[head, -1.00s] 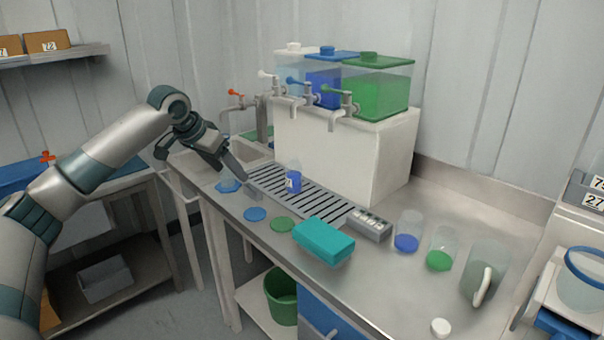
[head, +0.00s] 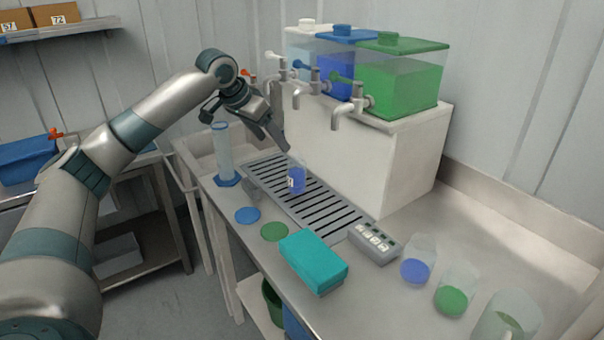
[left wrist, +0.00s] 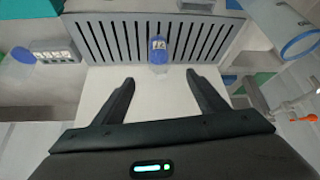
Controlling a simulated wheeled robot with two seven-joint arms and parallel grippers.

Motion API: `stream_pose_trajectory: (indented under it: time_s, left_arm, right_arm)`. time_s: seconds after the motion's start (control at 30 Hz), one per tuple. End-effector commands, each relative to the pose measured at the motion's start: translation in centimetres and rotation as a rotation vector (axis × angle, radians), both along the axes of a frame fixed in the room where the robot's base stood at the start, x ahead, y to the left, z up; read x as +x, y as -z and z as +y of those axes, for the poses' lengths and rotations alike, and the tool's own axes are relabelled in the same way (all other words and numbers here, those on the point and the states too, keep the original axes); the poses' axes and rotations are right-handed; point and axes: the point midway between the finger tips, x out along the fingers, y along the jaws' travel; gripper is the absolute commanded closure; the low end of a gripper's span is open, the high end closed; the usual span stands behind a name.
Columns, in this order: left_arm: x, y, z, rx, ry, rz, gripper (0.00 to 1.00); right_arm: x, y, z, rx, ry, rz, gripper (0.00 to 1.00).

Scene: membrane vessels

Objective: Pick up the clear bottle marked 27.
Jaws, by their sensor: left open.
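A small clear bottle (head: 297,179) with blue liquid stands upright on the slotted drip tray (head: 330,217). It carries a white label, too small to read surely in the head view. In the left wrist view the bottle (left wrist: 158,52) is ahead of the fingers, near the middle, its label facing me but blurred. My left gripper (head: 278,140) is open and empty, above and slightly left of the bottle in the head view. In the left wrist view the gripper (left wrist: 160,77) has its two fingers spread, with the bottle just beyond them, not between them. My right gripper is not in view.
A tall cylinder (head: 223,152) on a blue base stands left of the tray. Taps (head: 337,112) of the coloured tanks overhang from the white block (head: 375,147). A teal box (head: 313,262), a button box (head: 373,243) and beakers (head: 417,260) stand in front and to the right.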

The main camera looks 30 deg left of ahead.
Motion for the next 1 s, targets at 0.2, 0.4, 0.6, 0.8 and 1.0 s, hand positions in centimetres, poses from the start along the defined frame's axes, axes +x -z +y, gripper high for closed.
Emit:
stream_pose_trajectory:
  time_s: [0.2, 0.4, 0.6, 0.8, 1.0]
  left_arm:
    - [0.0, 0.0, 0.0, 0.0, 0.0, 0.0, 0.34]
    - [0.5, 0.7, -0.1, -0.001, 0.0, 0.001, 0.34]
    - [2.0, 3.1, -0.4, -0.001, -0.001, 0.003, 0.34]
    - [3.9, 6.1, -0.8, 0.001, 0.0, 0.003, 0.34]
    - [5.6, 8.8, -1.2, -0.001, 0.0, 0.002, 0.34]
  right_arm:
    - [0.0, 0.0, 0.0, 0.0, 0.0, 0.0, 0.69]
    - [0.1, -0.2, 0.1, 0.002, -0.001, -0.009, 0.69]
    - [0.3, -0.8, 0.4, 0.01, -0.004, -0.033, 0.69]
    - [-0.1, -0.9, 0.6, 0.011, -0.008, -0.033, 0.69]
    - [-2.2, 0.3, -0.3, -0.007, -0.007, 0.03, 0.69]
